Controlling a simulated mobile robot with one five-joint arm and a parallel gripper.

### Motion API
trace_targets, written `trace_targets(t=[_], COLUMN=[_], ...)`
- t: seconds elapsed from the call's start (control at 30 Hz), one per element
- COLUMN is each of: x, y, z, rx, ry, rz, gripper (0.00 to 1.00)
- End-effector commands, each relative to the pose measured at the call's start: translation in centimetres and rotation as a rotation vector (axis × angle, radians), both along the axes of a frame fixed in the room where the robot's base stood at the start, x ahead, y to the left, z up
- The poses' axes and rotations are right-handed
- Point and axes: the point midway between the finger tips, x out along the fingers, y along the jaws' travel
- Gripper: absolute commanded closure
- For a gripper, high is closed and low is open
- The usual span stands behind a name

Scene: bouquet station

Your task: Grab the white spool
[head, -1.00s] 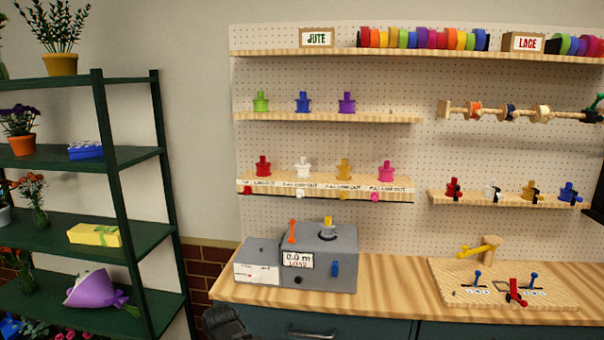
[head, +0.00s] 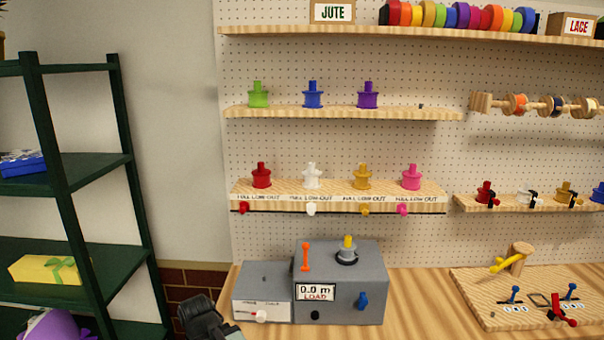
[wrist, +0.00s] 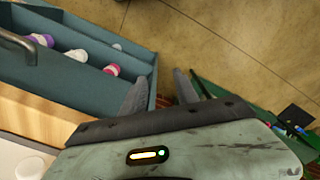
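A white spool (head: 312,177) stands upright on the lower left pegboard shelf (head: 400,188), between a red spool (head: 261,177) and a yellow spool (head: 362,178). A white knob (head: 311,208) sits on the shelf front below it. Another white spool-like piece (head: 523,197) with a black part stands on the right shelf. My gripper shows dark at the bottom of the head view (head: 203,318), low and well away from the white spool. In the wrist view its two fingers (wrist: 160,88) are apart with nothing between them.
A grey machine (head: 340,285) reading 0.0 m stands on the wooden counter below the shelf. A green rack (head: 120,150) is at the left. The wrist view shows a teal drawer-like box (wrist: 85,75) holding several small white, purple and red items.

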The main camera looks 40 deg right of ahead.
Motion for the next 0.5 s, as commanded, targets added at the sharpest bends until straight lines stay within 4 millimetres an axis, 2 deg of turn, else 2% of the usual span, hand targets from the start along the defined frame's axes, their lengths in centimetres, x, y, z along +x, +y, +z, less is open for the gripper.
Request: trace_targets(t=[0.27, 0.33, 0.4, 0.47, 0.5], x=[0.0, 0.0, 0.2, 0.5, 0.9], y=[0.0, -0.1, -0.8, -1.6, -2.9], z=[0.0, 0.2, 1.2, 2.9, 4.5], rx=[0.000, 0.003, 0.024, 0.065, 0.107], ry=[0.000, 0.000, -0.003, -0.009, -0.014], rz=[0.000, -0.007, -0.057, -0.158, -0.261], gripper=[0.64, 0.47, 0.31, 0.31, 0.31])
